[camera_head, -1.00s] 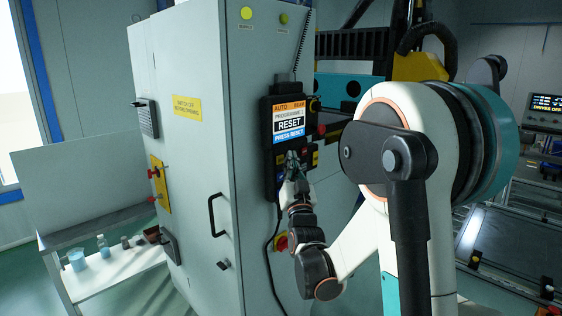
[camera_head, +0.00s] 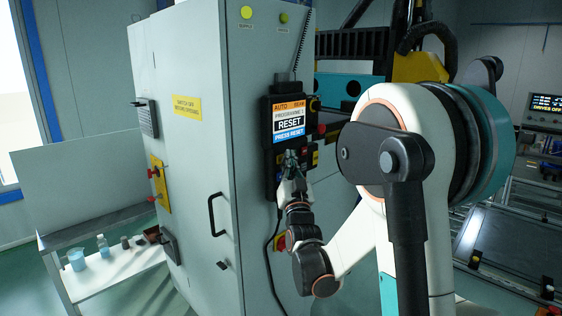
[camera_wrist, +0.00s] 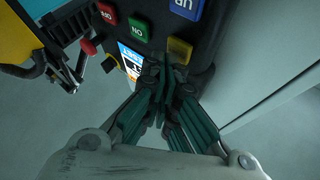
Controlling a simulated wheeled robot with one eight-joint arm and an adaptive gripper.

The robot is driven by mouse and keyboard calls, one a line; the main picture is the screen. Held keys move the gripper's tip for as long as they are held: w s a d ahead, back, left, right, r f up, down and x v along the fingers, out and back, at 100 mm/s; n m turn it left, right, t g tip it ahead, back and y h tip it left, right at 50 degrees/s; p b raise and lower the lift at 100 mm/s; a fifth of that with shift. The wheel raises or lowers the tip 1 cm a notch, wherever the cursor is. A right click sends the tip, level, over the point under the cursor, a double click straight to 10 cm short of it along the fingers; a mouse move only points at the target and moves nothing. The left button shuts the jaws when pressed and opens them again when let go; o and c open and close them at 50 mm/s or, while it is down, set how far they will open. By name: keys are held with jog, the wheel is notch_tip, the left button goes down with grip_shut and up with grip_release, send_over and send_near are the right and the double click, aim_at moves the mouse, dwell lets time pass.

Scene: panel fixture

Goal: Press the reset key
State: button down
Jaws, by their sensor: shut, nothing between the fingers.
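The black control pendant (camera_head: 268,170) hangs on the grey cabinet's edge. Its screen (camera_head: 289,122) reads "RESET" and "PRESS RESET". My gripper (camera_head: 292,156) is at the keys below the screen; its fingers cover part of them. In the wrist view the teal fingers (camera_wrist: 162,66) are together and empty, their tips beside a yellow key (camera_wrist: 179,50). I cannot tell whether they touch it. A green key (camera_wrist: 139,30), a red key (camera_wrist: 106,12) and a blue key (camera_wrist: 187,8) sit around it. No key that I can read is labelled reset.
A red knob (camera_wrist: 88,46) sticks out at the pendant's side. A cable (camera_head: 268,262) hangs below the pendant. The cabinet (camera_head: 190,65) has a black door handle (camera_head: 212,215). A low white table (camera_head: 110,268) with small containers stands at the left.

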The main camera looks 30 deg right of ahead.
jog(key=shift+w+a, duration=0.15)
jog(key=shift+w, duration=0.25)
dwell(0.8)
jog(key=shift+s, duration=0.1)
jog(key=shift+s+d, duration=0.25)
jog(key=shift+s, duration=0.45)
jog(key=s, duration=0.1)
jog(key=s+d, duration=0.1)
jog(key=s, duration=0.2)
jog(key=shift+s+d+b, duration=0.35)
jog(key=shift+d+b, duration=0.05)
jog(key=shift+a, duration=0.15)
dwell(0.7)
